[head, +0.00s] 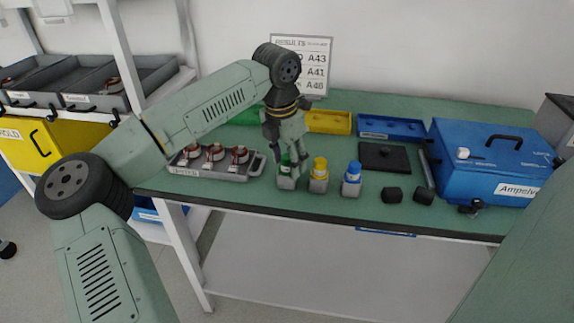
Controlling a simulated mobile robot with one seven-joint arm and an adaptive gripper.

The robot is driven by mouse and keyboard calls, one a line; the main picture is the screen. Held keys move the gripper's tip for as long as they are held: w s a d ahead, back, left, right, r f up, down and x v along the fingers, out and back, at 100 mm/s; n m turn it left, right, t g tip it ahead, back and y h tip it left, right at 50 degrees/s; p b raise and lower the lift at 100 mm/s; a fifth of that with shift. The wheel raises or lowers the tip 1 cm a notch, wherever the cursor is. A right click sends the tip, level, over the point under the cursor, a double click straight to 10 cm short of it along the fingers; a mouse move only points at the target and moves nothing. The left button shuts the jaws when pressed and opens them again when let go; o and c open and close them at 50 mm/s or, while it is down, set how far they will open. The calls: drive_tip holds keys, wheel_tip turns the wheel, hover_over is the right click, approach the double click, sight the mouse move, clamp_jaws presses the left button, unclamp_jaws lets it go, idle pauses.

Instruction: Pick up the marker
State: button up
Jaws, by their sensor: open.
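No object is plainly labelled as a marker. Three small capped bottles in grey holders stand in a row near the table's front edge: a green one (286,170), a yellow one (319,176) and a blue one (352,180). My gripper (285,157) points down at the green bottle, its open fingers at the bottle's top and partly hiding it. Whether the fingers touch it, I cannot tell. A thin grey rod-like thing (427,169) lies between the black pad and the blue box; it is too small to identify.
A grey tray (210,174) with several coils stands left of the bottles. Right are two black blocks (392,194), a black pad (384,157) and a blue Ampelv-marked box (490,165). Yellow (328,122) and blue (392,127) trays and a results board (318,62) stand behind.

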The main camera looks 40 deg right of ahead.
drive_tip(key=shift+c, duration=0.3)
drive_tip(key=c, duration=1)
drive_tip(key=shift+o, duration=0.2)
drive_tip(key=shift+r, duration=0.15)
